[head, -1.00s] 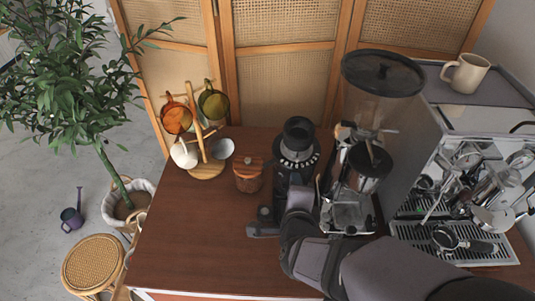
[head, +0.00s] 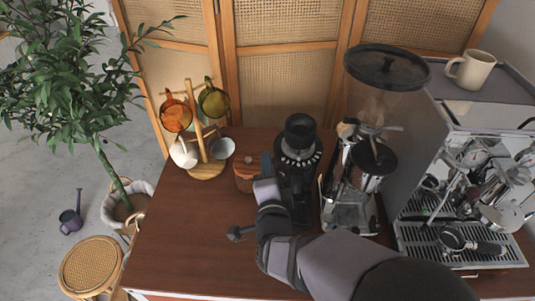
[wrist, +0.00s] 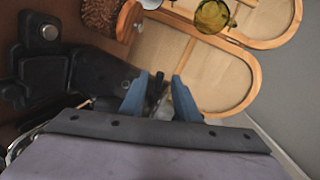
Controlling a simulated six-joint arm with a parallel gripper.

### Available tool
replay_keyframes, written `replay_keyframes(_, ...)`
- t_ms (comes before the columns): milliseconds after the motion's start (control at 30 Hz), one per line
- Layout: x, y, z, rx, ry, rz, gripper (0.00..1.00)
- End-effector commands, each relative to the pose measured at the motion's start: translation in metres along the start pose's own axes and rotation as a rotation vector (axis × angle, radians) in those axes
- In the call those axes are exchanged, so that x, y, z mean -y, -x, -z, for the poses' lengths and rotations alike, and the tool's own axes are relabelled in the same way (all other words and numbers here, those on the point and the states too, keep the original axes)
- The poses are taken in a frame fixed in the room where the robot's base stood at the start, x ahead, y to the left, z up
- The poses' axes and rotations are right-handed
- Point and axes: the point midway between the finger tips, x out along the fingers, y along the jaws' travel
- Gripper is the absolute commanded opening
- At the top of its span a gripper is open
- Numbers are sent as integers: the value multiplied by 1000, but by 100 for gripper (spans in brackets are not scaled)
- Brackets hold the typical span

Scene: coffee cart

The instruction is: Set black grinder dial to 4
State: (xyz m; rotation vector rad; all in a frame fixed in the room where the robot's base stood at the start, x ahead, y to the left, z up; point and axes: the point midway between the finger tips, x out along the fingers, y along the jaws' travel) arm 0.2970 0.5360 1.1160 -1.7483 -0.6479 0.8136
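The black grinder (head: 298,178) stands upright on the counter. Its dial is a dark collar with white marks (head: 300,157) below the round black top; the numbers are too small to read. My gripper (head: 265,163) is just left of the grinder, below the dial's height in the picture, and covers part of the grinder's lower front. In the wrist view, the two blue fingers of my gripper (wrist: 159,95) are apart. Something dark and narrow shows between them; I cannot tell whether they touch it. Dark grinder parts (wrist: 90,72) fill the left side of that view.
A wicker canister (head: 243,183) stands close behind my gripper. A mug tree (head: 205,168) holds cups at the left. A second grinder with a clear hopper (head: 365,95) and the espresso machine (head: 460,190) stand right. The front-left counter (head: 185,240) is clear.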

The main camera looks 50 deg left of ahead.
Motion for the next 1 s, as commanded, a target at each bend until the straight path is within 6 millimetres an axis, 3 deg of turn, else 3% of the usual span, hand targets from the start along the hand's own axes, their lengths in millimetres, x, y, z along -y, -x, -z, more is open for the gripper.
replay_keyframes(500, 0, -54, 1, 0, -1, -3, 29)
replay_keyframes(1000, -1, -65, 0, 0, -2, -1, 29)
